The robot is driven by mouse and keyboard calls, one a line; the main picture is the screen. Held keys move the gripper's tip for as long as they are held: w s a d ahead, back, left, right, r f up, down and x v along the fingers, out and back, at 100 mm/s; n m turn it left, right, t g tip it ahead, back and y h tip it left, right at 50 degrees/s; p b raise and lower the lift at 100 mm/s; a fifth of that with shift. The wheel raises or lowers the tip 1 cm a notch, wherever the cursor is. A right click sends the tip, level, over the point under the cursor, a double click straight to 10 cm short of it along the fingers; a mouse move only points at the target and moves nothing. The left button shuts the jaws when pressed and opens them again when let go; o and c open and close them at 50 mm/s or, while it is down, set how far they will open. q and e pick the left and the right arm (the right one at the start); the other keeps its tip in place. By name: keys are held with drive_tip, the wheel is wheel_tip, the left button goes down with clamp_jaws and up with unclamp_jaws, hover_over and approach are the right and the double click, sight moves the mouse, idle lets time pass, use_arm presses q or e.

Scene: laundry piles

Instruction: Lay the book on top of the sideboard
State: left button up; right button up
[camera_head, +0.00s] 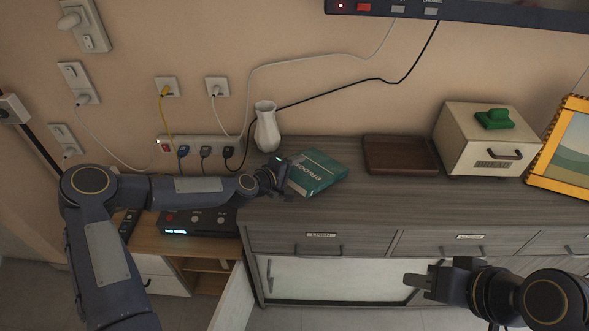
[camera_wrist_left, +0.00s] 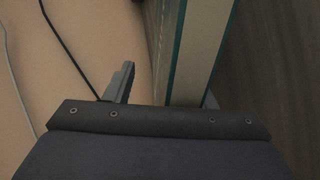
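A teal book (camera_head: 318,172) lies on the grey wooden sideboard (camera_head: 350,215), near its left end. My left gripper (camera_head: 283,177) is at the book's left edge. In the left wrist view the book (camera_wrist_left: 192,55) shows its pale page edge between teal covers. One finger (camera_wrist_left: 120,82) stands apart from the book on the left, with a gap between them. The other finger is mostly hidden by the book, so contact there cannot be told. My right gripper (camera_head: 425,282) hangs in front of the sideboard, away from the book; its finger gap is unclear.
A white vase (camera_head: 267,127) stands behind the book. A brown tray (camera_head: 399,154), a cream box (camera_head: 487,138) with a green object on top and a yellow-framed picture (camera_head: 563,150) are to the right. A low wooden unit (camera_head: 150,240) with a black device stands at left.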

use_arm(q)
drive_tip(key=shift+s+a, duration=0.15)
drive_tip(key=shift+a, duration=0.05)
drive_tip(key=b+v, duration=0.1)
drive_tip(key=v, duration=0.6)
drive_tip(key=shift+r, duration=0.2)
drive_tip(key=shift+s, duration=0.1)
idle(0.5)
